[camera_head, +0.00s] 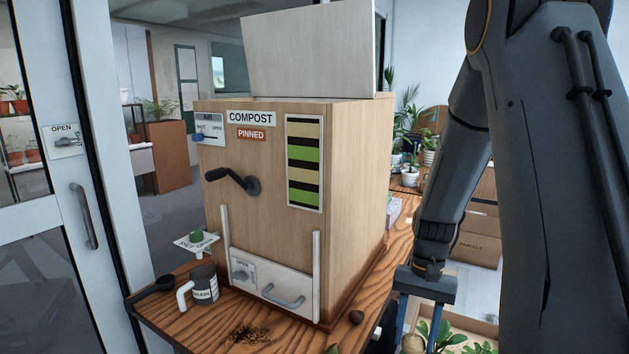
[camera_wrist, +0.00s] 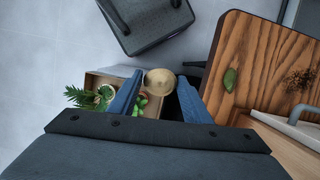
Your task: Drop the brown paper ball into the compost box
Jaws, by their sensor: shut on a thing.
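The compost box (camera_head: 350,150) is a large wooden box on the table, with a crank, a striped panel and a "COMPOST" label. A pale lid panel (camera_head: 310,50) stands raised at its top; the inside is hidden. My gripper (camera_head: 416,335) is low, right of the box and beyond the table's edge. It is shut on the brown paper ball (camera_wrist: 160,80), which sits between the fingertips in the wrist view. The ball (camera_head: 412,343) also shows in the head view, partly cut off by the lower edge.
A carton with plants (camera_head: 470,330) stands below my gripper. A glass door (camera_head: 40,180) is at the left.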

